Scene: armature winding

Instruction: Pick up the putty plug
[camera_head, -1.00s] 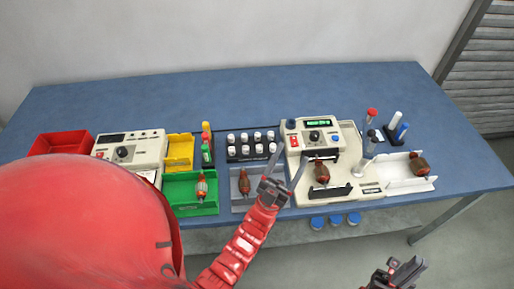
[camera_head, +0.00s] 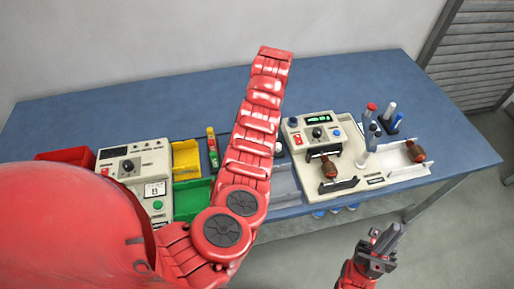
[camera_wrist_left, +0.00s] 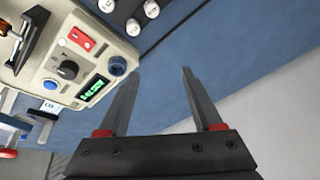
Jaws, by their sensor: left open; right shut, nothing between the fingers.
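I cannot pick out a putty plug with certainty in any view. My left arm reaches forward across the middle of the table in the head view, and its gripper is hidden there. In the left wrist view the left gripper (camera_wrist_left: 160,75) is open, its two fingers apart with only blue tabletop between them. The cream tester (camera_wrist_left: 75,65) lies to the left of the fingers in that view. My right gripper (camera_head: 386,240) is shut and empty, in front of the table at lower right.
The cream tester (camera_head: 306,131) holds an armature (camera_head: 329,169); another armature (camera_head: 415,152) lies in the white tray (camera_head: 401,172). White-capped vials (camera_wrist_left: 131,27) stand beside the tester. A red bin, a yellow bin (camera_head: 186,158) and a green bin (camera_head: 190,196) are at left. The table's back is clear.

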